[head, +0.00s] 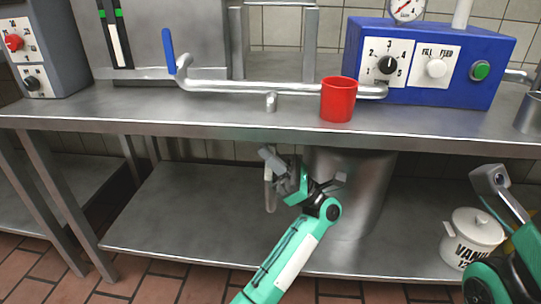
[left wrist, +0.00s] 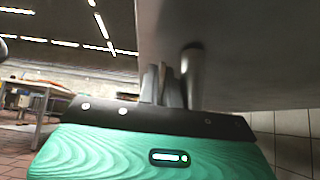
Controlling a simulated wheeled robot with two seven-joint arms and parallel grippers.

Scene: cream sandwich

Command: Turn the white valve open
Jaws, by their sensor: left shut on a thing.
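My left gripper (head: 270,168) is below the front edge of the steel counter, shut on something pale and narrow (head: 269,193). I cannot make out clearly what this held thing is. In the left wrist view, the grey fingers (left wrist: 162,84) are close together beside a round metal pipe (left wrist: 191,72) under the counter. A white round knob (head: 436,68) sits on the blue box's FILL/FEED panel, well away from the left gripper. I cannot tell whether it is the white valve. My right gripper (head: 490,180) is at the right edge; its jaws are unclear.
The steel counter (head: 140,116) overhangs my left gripper. On it are a red cup (head: 338,100), a pipe with a blue handle (head: 168,50) and the blue box (head: 450,95). A steel cylinder (head: 372,185) and white pot (head: 470,236) stand below. The lower shelf (head: 180,215) has free room at left.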

